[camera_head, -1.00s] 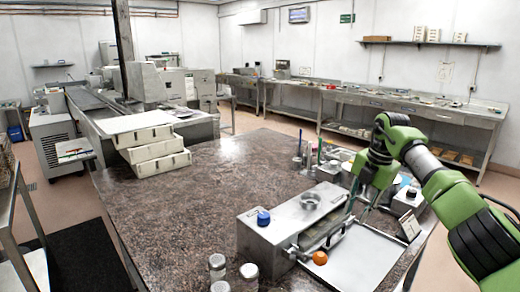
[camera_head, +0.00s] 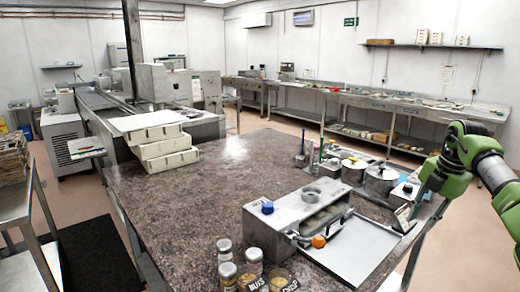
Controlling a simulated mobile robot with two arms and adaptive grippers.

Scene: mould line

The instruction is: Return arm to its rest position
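My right arm, green and dark grey, comes in from the right edge. Its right gripper (camera_head: 415,207) points down near the right edge of the dark speckled table (camera_head: 190,215). It is beside a small white box with a dark top (camera_head: 404,191) and appears apart from the grey machine. The fingers are small and partly hidden, so I cannot tell if they are open or shut, and I see no held object. My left gripper is not in view.
A grey metal machine (camera_head: 275,226) with a blue knob and an orange knob stands beside a flat metal tray (camera_head: 350,250). Lidded pots (camera_head: 381,180) stand behind it. Several jars (camera_head: 226,272) are at the front. Stacked white trays (camera_head: 165,152) are at the far left. The table's middle is clear.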

